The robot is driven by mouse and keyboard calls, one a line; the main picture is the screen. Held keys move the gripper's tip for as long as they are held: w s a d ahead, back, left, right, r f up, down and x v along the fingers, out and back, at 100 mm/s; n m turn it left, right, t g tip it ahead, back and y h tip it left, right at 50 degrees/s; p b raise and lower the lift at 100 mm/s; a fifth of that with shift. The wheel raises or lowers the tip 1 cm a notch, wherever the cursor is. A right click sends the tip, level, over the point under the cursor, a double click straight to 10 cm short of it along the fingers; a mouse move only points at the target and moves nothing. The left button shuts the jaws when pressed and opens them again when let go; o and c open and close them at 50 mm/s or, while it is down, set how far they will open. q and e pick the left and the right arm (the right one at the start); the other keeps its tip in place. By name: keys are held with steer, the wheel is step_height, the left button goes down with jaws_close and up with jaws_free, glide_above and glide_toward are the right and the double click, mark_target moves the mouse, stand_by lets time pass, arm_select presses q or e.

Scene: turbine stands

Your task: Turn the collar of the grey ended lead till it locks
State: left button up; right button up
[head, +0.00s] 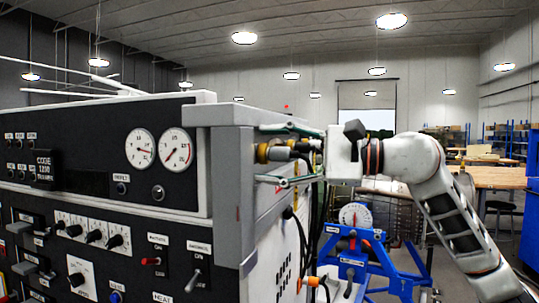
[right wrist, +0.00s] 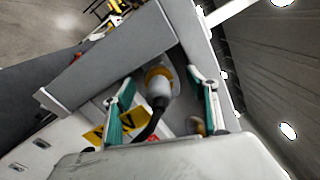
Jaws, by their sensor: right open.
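The grey ended lead (right wrist: 158,92) sits at a socket in the side of the grey cabinet, with its black cable running back toward my wrist. A yellow ring (right wrist: 156,73) shows around its front end; I cannot tell whether this is the collar or part of the socket. In the head view the lead (head: 278,154) shows between the fingers of my right gripper (head: 262,153). In the right wrist view the same gripper (right wrist: 160,73) has its two green-padded fingers open, one on each side of the lead, with gaps to it. My left gripper is not in view.
The control cabinet (head: 100,150) with gauges and switches fills the left. Its projecting grey edge (head: 235,117) is close to my fingers. Another connector (right wrist: 196,125) lies near one finger. An orange-ended lead (head: 312,282) is lower down. A blue stand (head: 375,260) stands behind.

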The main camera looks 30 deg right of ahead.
mark_target(291, 154)
steer(key=shift+b+v, duration=0.95)
steer(key=shift+v, duration=0.45)
steer(key=shift+b+v, duration=0.65)
steer(key=shift+v, duration=0.45)
